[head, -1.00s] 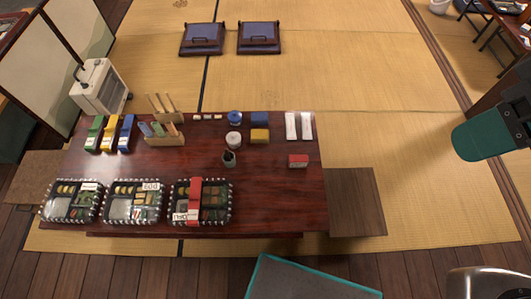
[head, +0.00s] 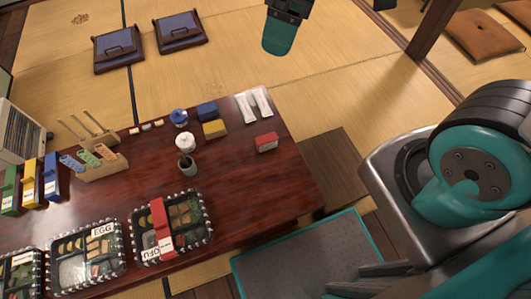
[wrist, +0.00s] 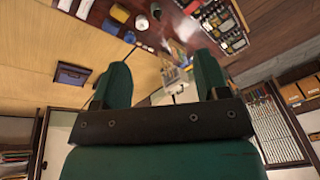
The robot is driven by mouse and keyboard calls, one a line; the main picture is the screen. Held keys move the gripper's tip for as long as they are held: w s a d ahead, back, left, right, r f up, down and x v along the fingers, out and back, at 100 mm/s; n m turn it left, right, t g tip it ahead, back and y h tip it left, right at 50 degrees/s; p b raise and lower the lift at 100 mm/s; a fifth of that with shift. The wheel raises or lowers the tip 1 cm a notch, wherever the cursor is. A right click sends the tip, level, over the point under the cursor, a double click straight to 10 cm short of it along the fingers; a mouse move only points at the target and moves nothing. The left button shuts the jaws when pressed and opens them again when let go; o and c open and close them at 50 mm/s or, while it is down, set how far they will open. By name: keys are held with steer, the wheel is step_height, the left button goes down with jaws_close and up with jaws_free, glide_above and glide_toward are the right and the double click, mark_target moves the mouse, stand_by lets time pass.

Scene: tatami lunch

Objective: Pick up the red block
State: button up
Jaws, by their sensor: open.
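The red block (head: 266,142) lies near the right end of the dark red table (head: 235,165) in the head view, with a pale patch on its side. I cannot pick it out in the wrist view. My gripper (head: 280,38) is at the top of the head view, in front of the tatami beyond the table, apart from the block. In the wrist view my gripper (wrist: 160,80) shows two dark green fingers spread apart with nothing between them.
A yellow block (head: 214,129), a blue block (head: 207,111) and two white packets (head: 262,102) lie near the red block. A dark cup (head: 187,166) and several bento boxes (head: 172,226) stand further left. A brown wooden board (head: 335,170) lies right of the table.

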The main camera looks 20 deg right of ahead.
mark_target(267, 138)
steer(key=w+d+f+n+h+b, duration=0.1)
steer(key=w+f+b, duration=0.3)
steer(key=f+b, duration=0.7)
steer(key=w+d+f+n+h+b, duration=0.1)
steer(key=w+f+n+b, duration=0.3)
steer(key=f+b, duration=0.8)
steer(key=w+d+f+n+b, duration=0.1)
steer(key=w+f+b, duration=0.5)
steer(key=f, duration=2.1)
steer(key=shift+w+d+n+h+b, duration=0.1)
steer(key=shift+w+n+h+b, duration=0.2)
steer(key=shift+b, duration=1.15)
steer(key=shift+s+d+n+h+b, duration=0.1)
steer(key=shift+n+b, duration=0.3)
steer(key=shift+b, duration=1.05)
step_height(267, 138, down, 6)
steer(key=b, duration=0.5)
steer(key=shift+w+d, duration=0.1)
steer(key=shift+r, duration=0.1)
steer(key=c, duration=1)
